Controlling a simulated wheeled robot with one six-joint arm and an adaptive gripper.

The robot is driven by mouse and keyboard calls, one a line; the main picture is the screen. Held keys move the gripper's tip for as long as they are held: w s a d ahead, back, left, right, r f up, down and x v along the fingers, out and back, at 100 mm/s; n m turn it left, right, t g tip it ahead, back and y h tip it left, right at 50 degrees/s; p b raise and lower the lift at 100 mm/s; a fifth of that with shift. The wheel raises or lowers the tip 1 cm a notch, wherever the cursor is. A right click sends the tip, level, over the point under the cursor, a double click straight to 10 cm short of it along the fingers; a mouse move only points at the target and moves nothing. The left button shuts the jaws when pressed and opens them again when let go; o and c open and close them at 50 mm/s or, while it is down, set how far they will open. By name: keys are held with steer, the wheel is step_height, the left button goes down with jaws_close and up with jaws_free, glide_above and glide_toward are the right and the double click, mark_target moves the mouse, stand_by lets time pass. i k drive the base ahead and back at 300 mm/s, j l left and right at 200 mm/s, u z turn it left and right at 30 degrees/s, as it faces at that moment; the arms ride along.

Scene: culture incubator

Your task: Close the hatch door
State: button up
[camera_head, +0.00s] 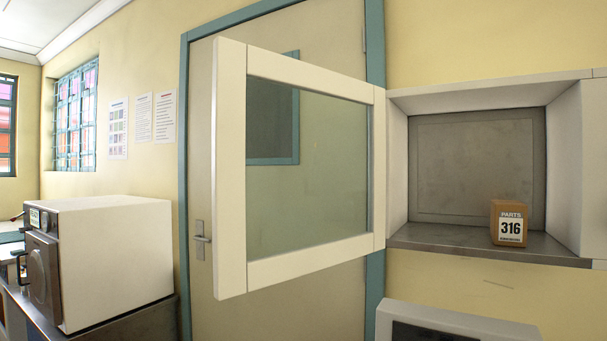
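The hatch door (231,170) is a white-framed panel with a clear glass pane. It stands wide open, swung out to the left from its hinge side at the left edge of the hatch opening. The hatch (440,150) is a white-framed recess in the wall with a grey metal back and floor. A brown box (510,223) labelled "PARTS 316" sits inside on the hatch floor, toward the right. My gripper is not in view.
A room door (205,130) with a teal frame and lever handle is behind the hatch door. A white box-shaped machine (115,250) stands on a bench at the left. A white-framed unit with a dark panel (455,318) is below the hatch.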

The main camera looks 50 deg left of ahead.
mark_target(234, 62)
steer(key=k+j, duration=0.1)
steer(key=j, duration=0.5)
steer(key=k+j, duration=0.1)
steer(key=j, duration=0.55)
steer(key=k+j, duration=0.15)
steer(key=j, duration=0.45)
steer(key=k+j, duration=0.1)
steer(key=j, duration=0.5)
steer(key=k+j+u, duration=0.1)
steer(key=j, duration=0.55)
steer(key=k+j+z, duration=0.25)
steer(key=j, duration=0.15)
steer(key=k+j+z, duration=0.2)
steer(key=j, duration=0.2)
steer(key=k+j+z, duration=0.1)
steer(key=j+z, duration=0.15)
steer(key=j, duration=0.1)
